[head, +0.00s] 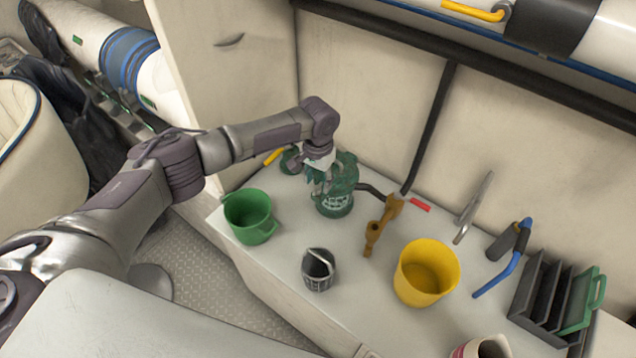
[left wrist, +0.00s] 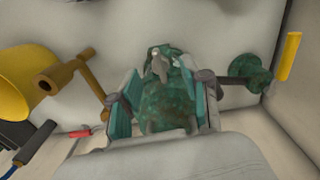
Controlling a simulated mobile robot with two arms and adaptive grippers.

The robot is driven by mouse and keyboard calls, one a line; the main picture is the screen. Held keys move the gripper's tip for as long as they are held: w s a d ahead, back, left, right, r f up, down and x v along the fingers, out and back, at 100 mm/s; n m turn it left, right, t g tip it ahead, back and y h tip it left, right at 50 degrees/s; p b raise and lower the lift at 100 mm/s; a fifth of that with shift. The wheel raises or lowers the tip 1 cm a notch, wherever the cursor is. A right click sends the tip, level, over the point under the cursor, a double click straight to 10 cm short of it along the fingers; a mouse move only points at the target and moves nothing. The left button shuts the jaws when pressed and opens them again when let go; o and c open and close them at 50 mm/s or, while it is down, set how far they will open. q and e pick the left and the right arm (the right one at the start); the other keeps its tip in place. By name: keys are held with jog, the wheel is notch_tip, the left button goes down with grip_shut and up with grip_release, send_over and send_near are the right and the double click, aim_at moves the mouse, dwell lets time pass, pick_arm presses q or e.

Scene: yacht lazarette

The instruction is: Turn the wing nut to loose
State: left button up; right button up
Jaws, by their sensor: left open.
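In the left wrist view the mottled green lid (left wrist: 165,108) fills the space between the teal pads of my open left gripper (left wrist: 163,92). A small grey wing nut (left wrist: 159,66) shows on the lid between the fingers. Whether the pads touch it I cannot tell. My right gripper is not in view.
A green bucket (head: 247,214), a dark grey basket (head: 318,270) and a yellow bucket (head: 426,272) stand nearby. A bronze valve (head: 376,232) with a red handle (head: 420,205) is right of the strainer. A rack (head: 545,297) stands at the far right. Bare bench lies in front.

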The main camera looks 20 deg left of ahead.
aim_at(318, 190)
pick_arm(q)
jog(key=shift+f, duration=1.4)
grip_shut()
